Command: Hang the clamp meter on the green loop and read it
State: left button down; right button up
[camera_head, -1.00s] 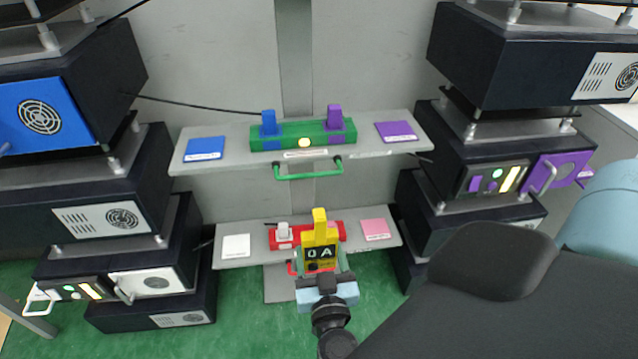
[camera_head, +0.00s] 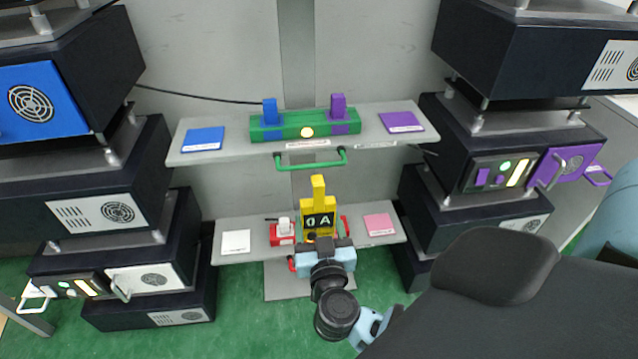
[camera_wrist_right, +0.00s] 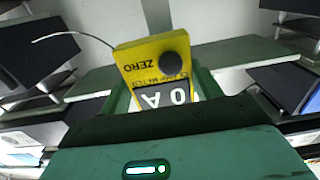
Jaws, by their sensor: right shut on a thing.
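The yellow clamp meter (camera_head: 319,212) is upright in front of the lower shelf, its display reading "0 A" in the head view. My right gripper (camera_head: 323,243) is shut on its lower part. In the right wrist view the meter (camera_wrist_right: 150,58) appears upside down, with a dark round knob and the word ZERO. The green loop (camera_head: 310,167) is a handle-shaped bar on the front edge of the upper shelf, above the meter. The meter's narrow yellow top is below the loop and apart from it. My left gripper is not in view.
The upper shelf (camera_head: 375,138) carries a green block with a blue lever (camera_head: 269,111) and a purple lever (camera_head: 338,106). Dark equipment stacks stand left and right.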

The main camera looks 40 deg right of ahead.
jog(key=shift+b+x, duration=0.5)
jog(key=shift+x, duration=0.4)
jog(key=f+b+x, duration=0.1)
jog(key=b+x, duration=0.3)
jog(key=x, duration=0.2)
jog(key=shift+a+f, duration=0.1)
jog(key=shift+f, duration=0.05)
jog(key=o, duration=1.3)
jog(key=shift+f, duration=0.1)
